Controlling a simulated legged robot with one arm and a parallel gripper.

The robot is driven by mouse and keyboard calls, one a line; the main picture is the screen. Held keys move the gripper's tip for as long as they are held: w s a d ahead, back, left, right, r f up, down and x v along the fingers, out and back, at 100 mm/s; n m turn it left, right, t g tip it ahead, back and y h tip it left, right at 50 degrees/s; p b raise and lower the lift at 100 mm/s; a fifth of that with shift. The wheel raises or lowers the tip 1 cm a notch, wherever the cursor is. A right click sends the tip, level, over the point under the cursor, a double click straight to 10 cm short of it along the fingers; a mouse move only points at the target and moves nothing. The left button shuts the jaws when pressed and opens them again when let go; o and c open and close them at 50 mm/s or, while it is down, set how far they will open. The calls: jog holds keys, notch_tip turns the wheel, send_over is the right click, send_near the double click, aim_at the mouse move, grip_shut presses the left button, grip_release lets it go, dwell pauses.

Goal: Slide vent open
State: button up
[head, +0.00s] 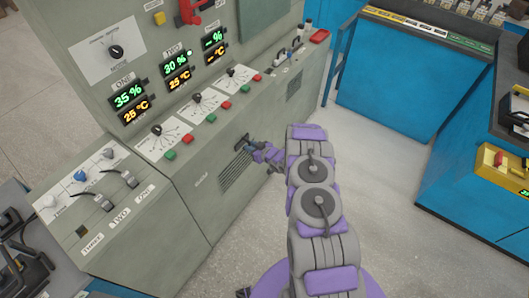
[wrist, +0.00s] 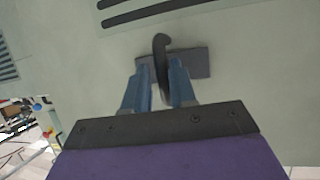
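The vent is a set of dark slots (head: 235,171) low on the grey cabinet front, and its slots (wrist: 165,10) cross the top of the wrist view. A dark hooked handle (wrist: 161,52) stands out from a grey plate (wrist: 196,63) beside the slots. My gripper (wrist: 161,78) has its two blue fingers spread, one on each side of the handle, with a gap showing at the left finger. Whether the right finger touches the handle I cannot tell. In the head view my gripper (head: 250,146) is at the cabinet face by the vent, and its fingertips are too small to read.
The grey cabinet (head: 190,215) carries knobs, buttons and lit displays (head: 127,96) above the vent. A blue cabinet (head: 395,85) stands at the back and a blue counter (head: 480,210) at the right. The floor (head: 385,165) between them is clear.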

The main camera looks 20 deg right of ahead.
jog(key=p+v, duration=0.3)
jog(key=v, duration=1.3)
jog(key=shift+d, duration=0.15)
notch_tip(320, 180, up, 16)
jog(key=w+d+g+h, duration=0.1)
jog(key=d+g+h, duration=0.1)
jog(key=g+h, duration=0.3)
jog(key=s+r+m+g+h, duration=0.1)
jog(key=s+r+m+g, duration=0.1)
jog(key=s+r, duration=0.5)
jog(key=s+a+r+m+g, duration=0.1)
jog(key=s+a+r, duration=0.3)
jog(key=s, duration=0.8)
jog(key=s+a+r+m+g, duration=0.1)
jog(key=s+a+r+g, duration=0.2)
jog(key=s, duration=0.9)
jog(key=s+a+r+m+g, duration=0.1)
jog(key=s+a+r+g, duration=0.2)
jog(key=s+a+r, duration=0.4)
jog(key=s+r, duration=0.3)
jog(key=s, duration=0.2)
jog(key=shift+r, duration=0.3)
